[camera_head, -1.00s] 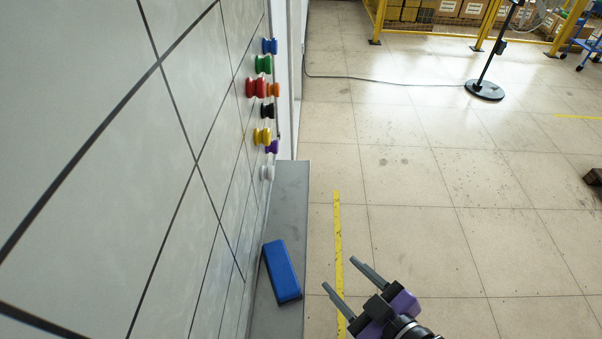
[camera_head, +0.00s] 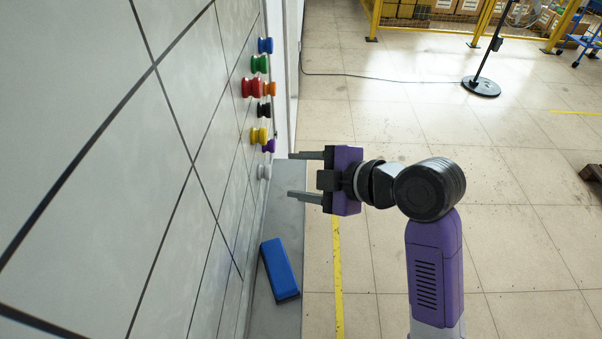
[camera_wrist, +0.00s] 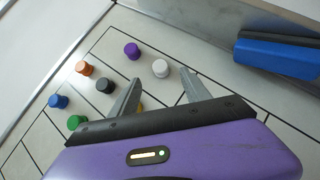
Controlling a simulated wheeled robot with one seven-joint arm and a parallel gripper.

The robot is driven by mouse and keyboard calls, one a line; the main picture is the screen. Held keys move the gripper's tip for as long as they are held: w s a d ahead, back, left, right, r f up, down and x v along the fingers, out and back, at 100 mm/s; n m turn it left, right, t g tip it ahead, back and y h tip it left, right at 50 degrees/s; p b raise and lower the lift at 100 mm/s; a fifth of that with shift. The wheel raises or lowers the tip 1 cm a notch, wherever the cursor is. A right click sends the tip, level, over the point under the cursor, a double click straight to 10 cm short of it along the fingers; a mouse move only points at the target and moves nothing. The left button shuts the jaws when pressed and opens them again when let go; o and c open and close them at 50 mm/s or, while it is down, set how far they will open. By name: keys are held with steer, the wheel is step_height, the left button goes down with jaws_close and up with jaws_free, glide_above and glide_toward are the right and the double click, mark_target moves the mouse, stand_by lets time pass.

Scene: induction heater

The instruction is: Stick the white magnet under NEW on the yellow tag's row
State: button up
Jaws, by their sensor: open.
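The white magnet (camera_head: 264,171) is stuck on the whiteboard (camera_head: 95,110), lowest of the cluster of magnets near the board's far edge. In the wrist view the white magnet (camera_wrist: 160,68) shows just beyond and between my fingertips. My gripper (camera_head: 291,174) is open and empty, pointing left at the board, level with the white magnet with a gap between. In the wrist view my gripper's fingers (camera_wrist: 161,78) are spread. Black lines divide the board into cells. No NEW heading or yellow tag can be made out in these views.
Close by on the board are the purple magnet (camera_wrist: 132,50), black magnet (camera_wrist: 105,86), yellow magnet (camera_head: 259,136) and several others. A blue eraser (camera_head: 280,269) lies on the grey ledge (camera_head: 284,215) below the board. Open floor lies to the right.

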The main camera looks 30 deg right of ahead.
steer(key=p+x, duration=0.1)
steer(key=x, duration=0.6)
steer(key=shift+w+f, duration=0.15)
steer(key=shift+w, duration=0.1)
steer(key=shift+a, duration=0.1)
jaws_close()
steer(key=s+d, duration=0.4)
steer(key=d, duration=0.1)
steer(key=shift+d, duration=0.4)
stand_by(0.7)
stand_by(0.4)
